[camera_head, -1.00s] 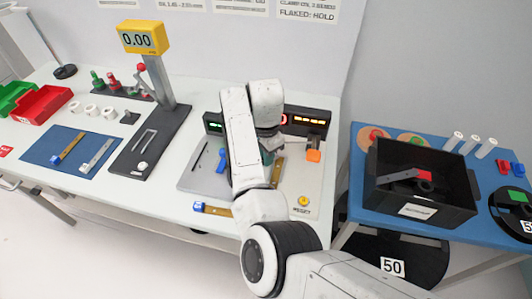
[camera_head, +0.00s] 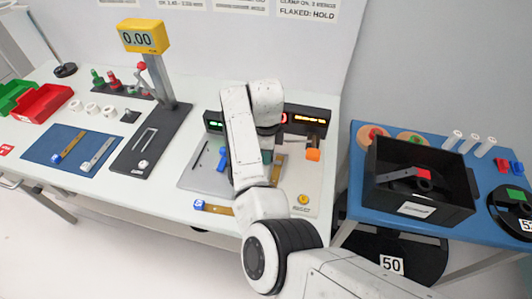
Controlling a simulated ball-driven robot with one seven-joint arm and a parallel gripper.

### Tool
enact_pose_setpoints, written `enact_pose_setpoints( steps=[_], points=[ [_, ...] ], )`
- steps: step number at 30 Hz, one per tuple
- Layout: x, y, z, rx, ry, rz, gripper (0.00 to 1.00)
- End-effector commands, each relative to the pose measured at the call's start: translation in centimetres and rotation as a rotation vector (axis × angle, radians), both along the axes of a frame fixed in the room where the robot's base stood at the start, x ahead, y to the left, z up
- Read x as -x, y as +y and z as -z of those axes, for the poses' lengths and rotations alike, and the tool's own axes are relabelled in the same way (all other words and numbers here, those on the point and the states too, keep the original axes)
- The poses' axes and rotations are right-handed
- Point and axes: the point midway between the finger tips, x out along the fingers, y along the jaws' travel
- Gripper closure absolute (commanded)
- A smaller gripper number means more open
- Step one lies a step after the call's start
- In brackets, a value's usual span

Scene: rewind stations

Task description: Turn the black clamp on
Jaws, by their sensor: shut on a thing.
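My gripper (camera_head: 267,155) is low over the middle of the central station, mostly hidden behind my own arm. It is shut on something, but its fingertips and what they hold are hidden. I cannot make out the black clamp; that part of the station is covered by my arm. The station's grey plate (camera_head: 197,172) shows a blue handle (camera_head: 222,160) left of my arm. The dark panel behind has a green readout (camera_head: 216,124), a red light (camera_head: 284,118) and an amber bar (camera_head: 310,120).
A yellow button (camera_head: 303,199) and a blue-ended brass strip (camera_head: 214,208) are near the front. A scale with a yellow display (camera_head: 143,36) stands left. A black bin (camera_head: 459,190) sits on the blue table at right.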

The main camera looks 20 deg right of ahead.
Motion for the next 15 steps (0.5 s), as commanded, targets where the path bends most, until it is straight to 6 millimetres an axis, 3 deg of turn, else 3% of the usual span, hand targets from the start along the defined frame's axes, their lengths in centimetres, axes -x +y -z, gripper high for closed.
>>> enact_pose_setpoints(
  steps=[15],
  points=[
    [-0.06, -0.06, -0.13, 0.002, -0.002, 0.037, 1.00]
  ],
)
